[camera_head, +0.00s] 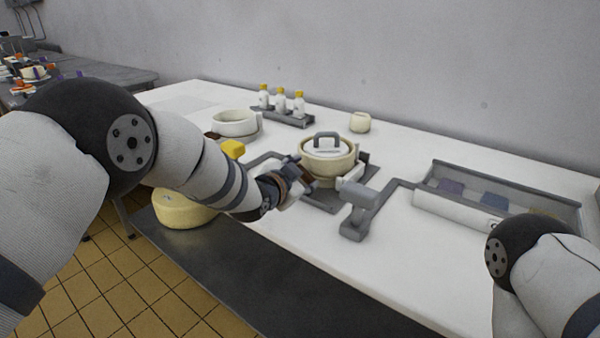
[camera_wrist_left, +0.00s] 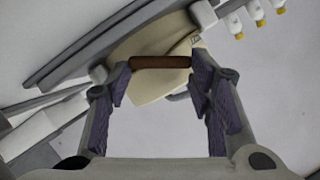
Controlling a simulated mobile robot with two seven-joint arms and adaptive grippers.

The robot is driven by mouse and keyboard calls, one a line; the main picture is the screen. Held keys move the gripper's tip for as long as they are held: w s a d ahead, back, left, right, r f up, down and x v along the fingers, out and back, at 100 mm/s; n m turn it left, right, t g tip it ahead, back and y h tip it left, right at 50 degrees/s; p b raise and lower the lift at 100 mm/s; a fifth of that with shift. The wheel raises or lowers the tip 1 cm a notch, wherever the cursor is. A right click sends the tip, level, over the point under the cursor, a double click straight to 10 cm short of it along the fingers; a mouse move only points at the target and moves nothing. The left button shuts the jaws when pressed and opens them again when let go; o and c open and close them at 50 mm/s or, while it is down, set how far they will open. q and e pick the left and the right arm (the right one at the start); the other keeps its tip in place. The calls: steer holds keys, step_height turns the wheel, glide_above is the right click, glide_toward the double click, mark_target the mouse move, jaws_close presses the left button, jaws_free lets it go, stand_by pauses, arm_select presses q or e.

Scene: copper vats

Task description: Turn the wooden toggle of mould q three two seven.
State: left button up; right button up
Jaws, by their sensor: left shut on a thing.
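A cream round mould (camera_head: 326,165) with a pale lid and grey handle stands on a dark grey tray on the white table. A brown wooden toggle (camera_wrist_left: 160,62) shows in the left wrist view against the cream mould (camera_wrist_left: 150,84). My left gripper (camera_head: 304,181) is at the mould's left front side. In the left wrist view my left gripper (camera_wrist_left: 160,80) has its purple-padded fingers at the two ends of the toggle, shut on it. The toggle lies level across that picture. A small label on the mould is too small to read. My right gripper is out of view.
A grey lever-like fixture (camera_head: 358,205) stands just right of the mould. A white ring-shaped mould (camera_head: 234,124) and a rack of yellow-capped bottles (camera_head: 281,104) are behind. A grey bin with coloured blocks (camera_head: 497,198) is at right. A cheese wheel (camera_head: 183,211) is at the front left.

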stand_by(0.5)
arm_select(q)
steer(key=o, duration=1.2)
steer(key=shift+f, duration=0.1)
steer(key=shift+c, duration=0.2)
steer(key=v, duration=1.2)
steer(key=shift+s+d+f, duration=0.1)
steer(key=shift+s+d, duration=0.05)
